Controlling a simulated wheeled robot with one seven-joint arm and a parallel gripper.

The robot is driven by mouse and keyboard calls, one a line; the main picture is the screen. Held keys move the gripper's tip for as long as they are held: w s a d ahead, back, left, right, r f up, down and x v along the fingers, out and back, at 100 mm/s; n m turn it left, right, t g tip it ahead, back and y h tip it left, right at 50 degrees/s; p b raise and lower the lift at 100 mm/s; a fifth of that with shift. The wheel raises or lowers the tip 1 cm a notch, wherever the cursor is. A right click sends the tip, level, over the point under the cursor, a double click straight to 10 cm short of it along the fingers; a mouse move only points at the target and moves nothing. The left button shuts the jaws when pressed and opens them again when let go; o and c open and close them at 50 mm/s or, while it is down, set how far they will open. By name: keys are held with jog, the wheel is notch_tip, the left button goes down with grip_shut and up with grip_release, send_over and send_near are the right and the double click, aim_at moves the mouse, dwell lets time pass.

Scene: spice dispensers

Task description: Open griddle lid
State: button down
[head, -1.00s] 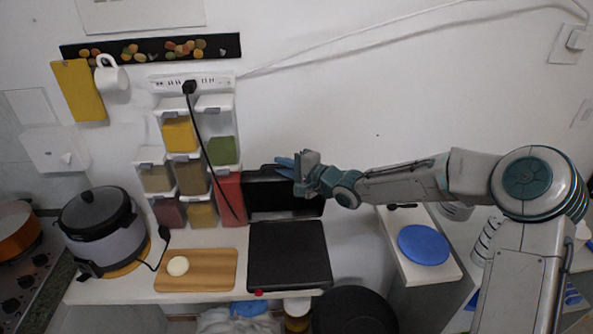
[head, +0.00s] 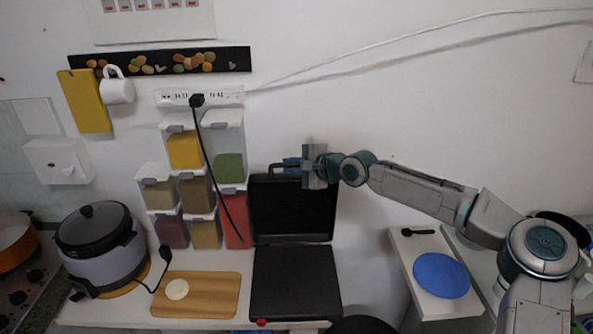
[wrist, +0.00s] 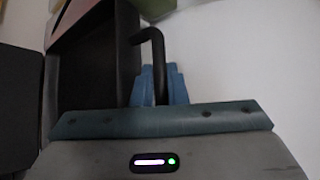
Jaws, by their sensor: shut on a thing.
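The black griddle stands on the counter, with its flat base (head: 295,283) at the front and its lid (head: 292,210) raised upright behind it, near the wall. The lid's bar handle (head: 283,168) is at its top edge. My gripper (head: 292,165) is at the upper edge of the lid, its blue fingers shut on the handle. In the wrist view the blue fingertips (wrist: 159,85) close around the black handle (wrist: 157,50), and part of the dark lid (wrist: 92,68) shows to the left.
Spice dispensers (head: 201,190) stand just left of the lid, with a power cord hanging in front. A wooden board (head: 208,295) with a pale round item and a cooker (head: 100,245) are further left. A blue plate (head: 441,275) lies on the right shelf. The wall right of the lid is clear.

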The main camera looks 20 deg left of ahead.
jog(key=shift+w+a+f, duration=0.1)
jog(key=shift+w, duration=0.05)
dwell(0.3)
jog(key=c, duration=1.5)
grip_release()
jog(key=shift+o, duration=0.2)
jog(key=shift+s+d+b, duration=0.2)
jog(key=shift+d+b, duration=0.15)
jog(key=shift+d, duration=0.2)
jog(key=b+v, duration=0.3)
jog(key=v, duration=1)
jog(key=shift+r, duration=0.35)
jog(key=shift+a, duration=0.2)
